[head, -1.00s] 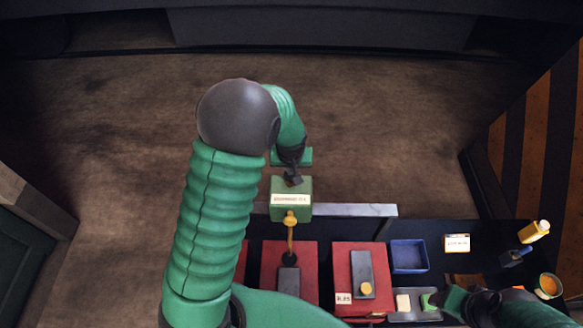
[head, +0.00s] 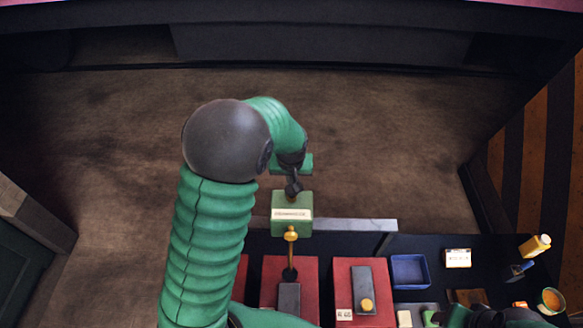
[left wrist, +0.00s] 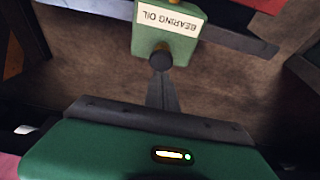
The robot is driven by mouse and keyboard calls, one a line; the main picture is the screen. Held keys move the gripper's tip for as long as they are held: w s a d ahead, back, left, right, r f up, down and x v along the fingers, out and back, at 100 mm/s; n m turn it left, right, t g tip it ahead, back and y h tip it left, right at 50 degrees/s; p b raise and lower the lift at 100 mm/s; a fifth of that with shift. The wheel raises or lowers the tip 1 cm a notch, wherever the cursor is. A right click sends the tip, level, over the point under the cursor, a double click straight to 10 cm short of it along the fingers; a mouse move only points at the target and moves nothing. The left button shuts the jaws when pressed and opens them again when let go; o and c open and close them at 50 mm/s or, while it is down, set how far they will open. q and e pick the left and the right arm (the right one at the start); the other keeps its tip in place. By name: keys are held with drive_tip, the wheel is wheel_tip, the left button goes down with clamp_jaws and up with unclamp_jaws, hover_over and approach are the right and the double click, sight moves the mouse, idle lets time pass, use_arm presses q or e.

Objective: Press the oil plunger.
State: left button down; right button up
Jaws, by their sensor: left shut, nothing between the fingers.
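The left wrist view shows the box (left wrist: 183,38) upside down, with a dark round knob (left wrist: 160,60), apparently the plunger. My left gripper (head: 293,190) is shut and empty, its dark tips at the box's far upper edge. In the left wrist view the closed fingers (left wrist: 162,92) point at the knob and overlap it; whether they touch it I cannot tell. My right gripper (head: 432,317) is at the bottom right, mostly hidden by its arm.

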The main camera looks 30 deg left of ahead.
use_arm(q)
drive_tip(key=b+v, duration=0.1)
drive_tip(key=v, duration=0.6)
drive_tip(key=shift+r+b, duration=0.15)
drive_tip(key=shift+b, duration=0.15)
use_arm(e)
wheel_tip(320, 180, down, 3)
drive_tip(key=shift+s+r, duration=0.1)
drive_tip(key=shift+r, duration=0.1)
use_arm(q)
drive_tip(key=shift+s, duration=0.1)
use_arm(e)
drive_tip(key=shift+s, duration=0.1)
use_arm(q)
drive_tip(key=shift+d, duration=0.25)
use_arm(e)
drive_tip(key=shift+d, duration=0.25)
use_arm(q)
drive_tip(key=shift+a, duration=0.15)
use_arm(e)
drive_tip(key=shift+a, duration=0.15)
